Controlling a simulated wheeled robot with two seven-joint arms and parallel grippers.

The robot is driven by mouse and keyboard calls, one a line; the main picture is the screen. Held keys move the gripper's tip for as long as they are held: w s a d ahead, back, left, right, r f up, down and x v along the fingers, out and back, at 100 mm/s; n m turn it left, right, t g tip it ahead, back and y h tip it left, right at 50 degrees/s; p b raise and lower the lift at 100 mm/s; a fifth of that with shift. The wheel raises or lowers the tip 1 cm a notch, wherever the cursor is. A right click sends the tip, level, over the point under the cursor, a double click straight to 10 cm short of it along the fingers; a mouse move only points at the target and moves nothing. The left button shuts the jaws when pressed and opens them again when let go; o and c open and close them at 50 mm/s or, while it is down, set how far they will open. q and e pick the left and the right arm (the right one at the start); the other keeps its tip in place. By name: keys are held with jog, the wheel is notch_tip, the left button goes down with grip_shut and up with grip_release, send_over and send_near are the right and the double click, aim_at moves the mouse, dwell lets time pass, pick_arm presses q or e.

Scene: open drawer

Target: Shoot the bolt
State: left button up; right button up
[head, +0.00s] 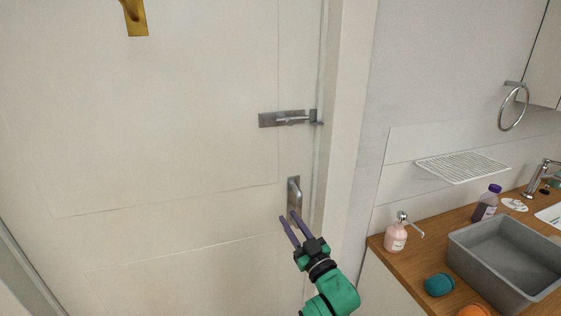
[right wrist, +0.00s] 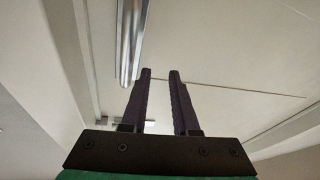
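The metal bolt (head: 290,119) is mounted on the white door at its right edge, with a small catch (head: 316,117) on the frame side. Whether its rod is inside the catch is too small to tell. My right gripper (head: 288,215) is below the bolt, close to the lower end of the metal door handle (head: 294,195). Its two purple fingers are apart with nothing between them. In the right wrist view, the open fingers (right wrist: 160,71) are beside the handle (right wrist: 131,40). A grey strip partly behind them may be the bolt. My left gripper is not in view.
The door frame (head: 345,130) stands right of the bolt. Further right is a wooden counter (head: 384,243) with a pink soap dispenser (head: 396,237), a grey basin (head: 480,262) and a teal object (head: 439,285). A brass hook (head: 135,18) is at the upper left. The door face around the bolt is clear.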

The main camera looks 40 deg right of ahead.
aim_at(290, 120)
jog(key=s+r+n+t, duration=0.1)
jog(key=s+r+t, duration=0.2)
jog(key=r, duration=0.5)
jog(key=s+r+n+t, duration=0.1)
jog(key=s+r+t, duration=0.2)
jog(key=r, duration=0.5)
jog(key=shift+h, duration=0.3)
jog(key=p+x, duration=0.2)
jog(key=x, duration=0.2)
jog(key=p+x, duration=0.2)
jog(key=x, duration=0.3)
jog(key=d+p+x, duration=0.1)
jog(key=p+x, duration=0.1)
jog(key=x, duration=0.3)
jog(key=shift+w+p, duration=0.1)
jog(key=shift+p, duration=0.25)
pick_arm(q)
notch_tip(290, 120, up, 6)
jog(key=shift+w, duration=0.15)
pick_arm(e)
jog(key=shift+c, duration=0.2)
grip_shut()
jog(key=shift+f, duration=0.1)
